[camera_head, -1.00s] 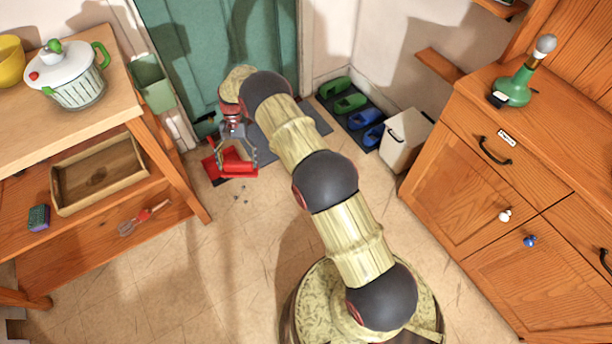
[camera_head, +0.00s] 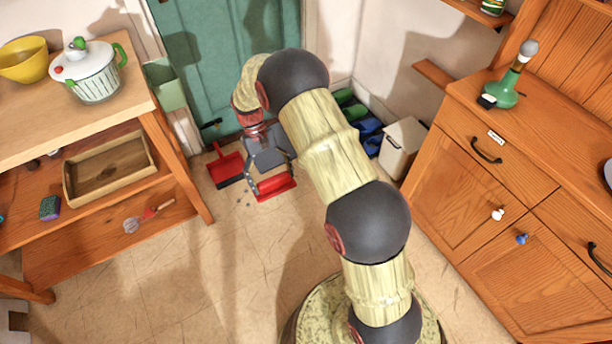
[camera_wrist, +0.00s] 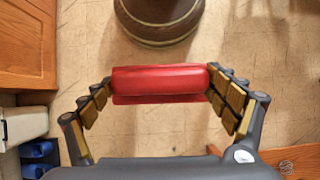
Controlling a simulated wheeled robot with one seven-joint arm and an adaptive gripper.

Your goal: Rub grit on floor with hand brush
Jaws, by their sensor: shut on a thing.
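The red hand brush (camera_head: 276,187) is between the fingers of my gripper (camera_head: 270,180), low over the floor near the green door. In the wrist view its red body (camera_wrist: 160,80) spans the gap between the two padded fingers (camera_wrist: 160,97), which close on its ends. I cannot tell whether its bristles touch the floor. The grit (camera_head: 243,201) shows as several small dark specks on the tan floor, just left of the brush and in front of the red dustpan (camera_head: 226,163). No grit can be made out in the wrist view.
A wooden table (camera_head: 165,120) with a lower shelf stands on the left. A wooden cabinet (camera_head: 480,215) is on the right. A white bin (camera_head: 402,147) and shoes on a mat (camera_head: 367,128) stand by the wall. The floor (camera_head: 225,265) in front is clear.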

